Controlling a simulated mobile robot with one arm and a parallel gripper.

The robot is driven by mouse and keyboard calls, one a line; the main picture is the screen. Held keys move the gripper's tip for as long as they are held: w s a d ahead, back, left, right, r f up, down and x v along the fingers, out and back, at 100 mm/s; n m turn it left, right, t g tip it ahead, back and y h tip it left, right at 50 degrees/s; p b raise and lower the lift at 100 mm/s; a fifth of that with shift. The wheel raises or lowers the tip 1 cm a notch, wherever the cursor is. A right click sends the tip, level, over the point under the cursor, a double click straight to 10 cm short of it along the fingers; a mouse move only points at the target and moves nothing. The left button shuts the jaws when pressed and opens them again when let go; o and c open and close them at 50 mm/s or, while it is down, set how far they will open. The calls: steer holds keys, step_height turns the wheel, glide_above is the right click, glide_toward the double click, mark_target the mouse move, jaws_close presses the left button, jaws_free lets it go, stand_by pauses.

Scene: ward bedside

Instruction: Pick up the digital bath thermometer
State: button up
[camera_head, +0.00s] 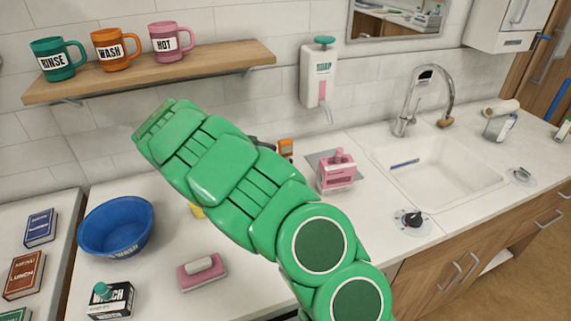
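I cannot make out the digital bath thermometer for certain. A slim blue item (405,164) lies in the sink, too small to identify. A small yellow thing (197,211) shows at the lower edge of my green arm, mostly hidden. A small orange thing (286,148) shows just past the arm's upper edge, with a dark piece (263,143) beside it that I cannot identify. My arm stretches from the lower right to the upper left and covers the middle of the counter. No gripper fingers can be made out.
A blue bowl (117,226), a boxed bottle (111,300) and a pink soap dish (202,271) stand left on the counter. A pink caddy (337,172) stands by the sink (440,175). Several mugs stand on the shelf (150,74); a soap dispenser (318,75) is wall-mounted.

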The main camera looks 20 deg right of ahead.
mark_target(279, 153)
steer(key=shift+x, duration=2.5)
steer(key=shift+d+r, duration=0.1)
steer(key=shift+r, duration=0.1)
steer(key=shift+c, duration=0.4)
steer(key=c, duration=1)
